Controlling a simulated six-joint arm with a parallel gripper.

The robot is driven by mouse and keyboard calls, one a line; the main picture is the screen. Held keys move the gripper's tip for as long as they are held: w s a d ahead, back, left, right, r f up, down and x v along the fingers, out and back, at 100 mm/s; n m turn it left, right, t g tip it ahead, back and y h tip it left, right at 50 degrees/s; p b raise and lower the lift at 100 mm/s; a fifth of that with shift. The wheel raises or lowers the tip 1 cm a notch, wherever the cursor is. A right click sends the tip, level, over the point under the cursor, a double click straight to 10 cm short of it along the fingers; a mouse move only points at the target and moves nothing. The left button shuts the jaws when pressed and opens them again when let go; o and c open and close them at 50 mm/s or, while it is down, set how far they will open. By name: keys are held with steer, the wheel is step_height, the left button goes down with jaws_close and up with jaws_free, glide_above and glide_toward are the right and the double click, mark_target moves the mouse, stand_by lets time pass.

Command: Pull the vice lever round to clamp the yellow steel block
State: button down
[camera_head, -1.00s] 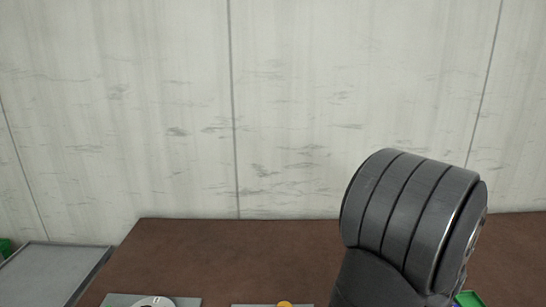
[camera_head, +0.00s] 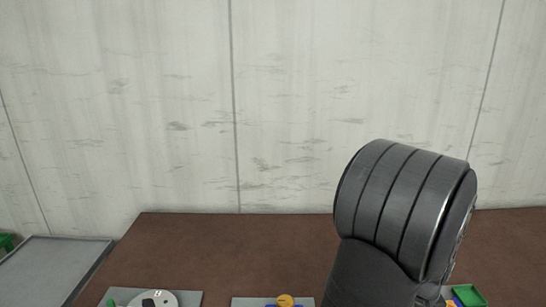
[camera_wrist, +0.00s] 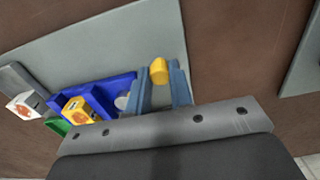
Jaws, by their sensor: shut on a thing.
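In the wrist view a blue vice (camera_wrist: 118,87) is mounted on a grey plate (camera_wrist: 110,42). The yellow steel block (camera_wrist: 76,109), with an orange mark on its face, sits at the blue vice body; any gap at the jaws is too small to tell. My gripper (camera_wrist: 162,80) has its two blue-grey fingers shut on the yellow knob (camera_wrist: 158,68) of the vice lever, right of the block. The lever's shaft is mostly hidden by the fingers. In the head view my arm hides the gripper and most of the vice.
A green tray (camera_head: 468,295) lies at the lower right of the head view. A plate with an orange disc (camera_head: 285,300) stands centre front, and one with a white dial (camera_head: 152,299) to its left. A grey tray (camera_head: 50,270) is far left. The brown table behind is clear.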

steer(key=shift+w+a, duration=0.1)
stand_by(0.3)
steer(key=shift+w+a, duration=0.3)
steer(key=shift+w, duration=0.15)
